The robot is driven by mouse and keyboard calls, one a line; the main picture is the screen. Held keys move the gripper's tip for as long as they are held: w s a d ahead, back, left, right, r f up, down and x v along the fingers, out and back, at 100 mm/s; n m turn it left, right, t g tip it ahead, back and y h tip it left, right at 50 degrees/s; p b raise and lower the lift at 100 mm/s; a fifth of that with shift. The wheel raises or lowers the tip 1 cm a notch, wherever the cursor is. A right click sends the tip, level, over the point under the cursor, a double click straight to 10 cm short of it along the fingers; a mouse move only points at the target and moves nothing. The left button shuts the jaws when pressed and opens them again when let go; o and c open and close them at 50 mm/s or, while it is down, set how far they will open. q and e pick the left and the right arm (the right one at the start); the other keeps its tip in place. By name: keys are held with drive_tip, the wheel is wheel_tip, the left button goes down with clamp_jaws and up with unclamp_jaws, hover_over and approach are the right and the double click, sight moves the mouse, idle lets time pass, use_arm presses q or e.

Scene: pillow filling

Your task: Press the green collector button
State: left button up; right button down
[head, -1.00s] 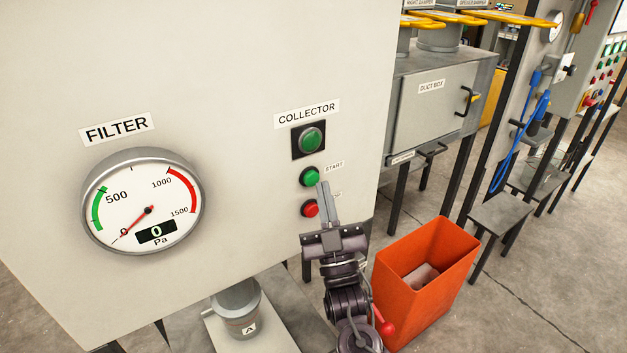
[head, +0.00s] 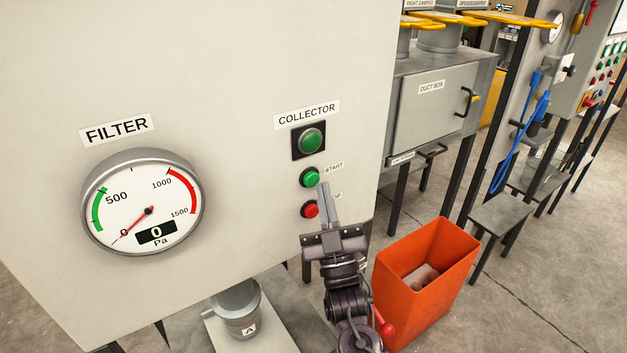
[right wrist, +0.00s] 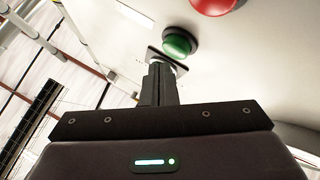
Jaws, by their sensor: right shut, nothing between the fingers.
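On the pale panel under the COLLECTOR label, a green START button (head: 311,177) sits below a larger round green lamp or button on a black square plate (head: 310,141). A red button (head: 310,209) is below START, its label partly hidden. My right gripper (head: 324,188) is shut and empty, its tips just below and right of the START button. In the right wrist view, the shut fingers (right wrist: 160,68) point toward a green button (right wrist: 180,43), with a red button (right wrist: 213,5) beyond. I cannot tell whether the tips touch anything. My left gripper is not in view.
A FILTER gauge (head: 143,205) reads 0 Pa on the same panel. An orange bin (head: 427,285) stands on the floor right of my right arm. A grey duct box (head: 434,110) is behind it. Open floor lies at the lower right.

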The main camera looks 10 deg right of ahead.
idle(0.8)
drive_tip(key=shift+w+a, duration=0.15)
drive_tip(key=shift+w, duration=0.25)
drive_tip(key=shift+w+a+b, duration=0.15)
drive_tip(key=shift+w+b, duration=0.3)
idle(0.6)
drive_tip(key=shift+s, duration=0.1)
drive_tip(key=shift+s+d+p, duration=0.3)
drive_tip(key=shift+s+p, duration=0.05)
drive_tip(key=shift+s, duration=0.45)
drive_tip(key=s, duration=0.1)
drive_tip(key=s+d+p, duration=0.1)
drive_tip(key=s, duration=0.2)
drive_tip(key=shift+s+d, duration=0.35)
